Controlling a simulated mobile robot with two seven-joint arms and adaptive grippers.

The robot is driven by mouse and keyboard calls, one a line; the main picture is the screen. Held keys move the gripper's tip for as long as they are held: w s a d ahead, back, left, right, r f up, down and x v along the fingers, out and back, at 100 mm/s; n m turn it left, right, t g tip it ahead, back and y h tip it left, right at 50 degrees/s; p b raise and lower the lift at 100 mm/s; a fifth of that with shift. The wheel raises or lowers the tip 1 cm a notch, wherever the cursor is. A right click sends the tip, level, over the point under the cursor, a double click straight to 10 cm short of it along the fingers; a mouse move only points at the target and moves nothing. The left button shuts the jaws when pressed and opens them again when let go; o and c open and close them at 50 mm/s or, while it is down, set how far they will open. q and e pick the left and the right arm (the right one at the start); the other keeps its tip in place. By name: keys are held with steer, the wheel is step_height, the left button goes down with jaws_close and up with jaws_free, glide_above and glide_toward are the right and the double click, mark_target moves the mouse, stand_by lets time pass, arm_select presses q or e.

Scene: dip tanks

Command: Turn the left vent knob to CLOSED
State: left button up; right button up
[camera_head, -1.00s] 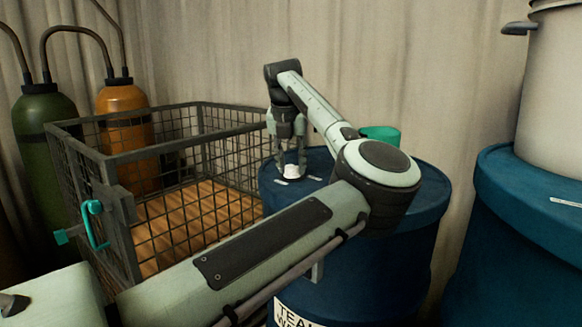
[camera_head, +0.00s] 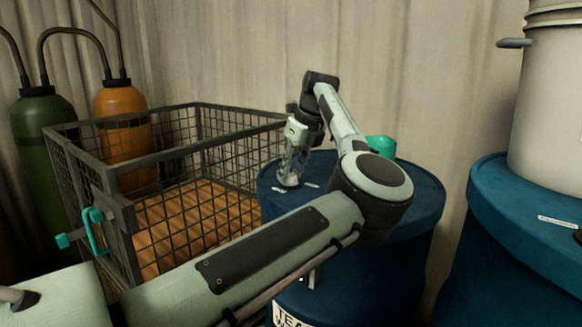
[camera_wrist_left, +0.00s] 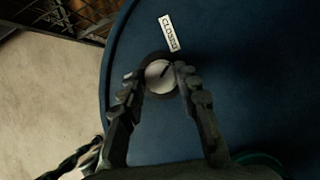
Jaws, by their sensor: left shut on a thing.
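The white round vent knob (camera_wrist_left: 161,77) sits in a dark collar on the blue drum's lid (camera_head: 400,190). A dark pointer line on it runs toward the upper right in the left wrist view. A white "CLOSED" label (camera_wrist_left: 168,32) lies just above the knob there, and the pointer slants roughly to that side; exact alignment is hard to tell. My left gripper (camera_wrist_left: 158,74) is shut on the knob, one finger on each side. In the head view my left gripper (camera_head: 289,182) points down at the lid and mostly hides the knob. My right gripper is not in view.
A wire-mesh crate (camera_head: 125,215) with a teal latch (camera_head: 97,230) stands left of the drum. A teal cup-like thing (camera_head: 381,147) is on the lid behind my arm. Another blue drum (camera_head: 500,215) carries a pale container (camera_head: 550,110) at right. Gas cylinders (camera_head: 122,140) stand behind the crate.

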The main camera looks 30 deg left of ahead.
arm_select(q)
steer(key=shift+n+g, duration=0.4)
steer(key=shift+n, duration=0.6)
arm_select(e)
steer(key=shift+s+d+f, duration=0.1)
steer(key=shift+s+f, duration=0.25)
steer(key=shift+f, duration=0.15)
arm_select(q)
steer(key=o, duration=1.2)
steer(key=shift+c, duration=0.2)
steer(key=v, duration=1.2)
steer(key=shift+d, duration=0.15)
steer(key=shift+f, duration=0.1)
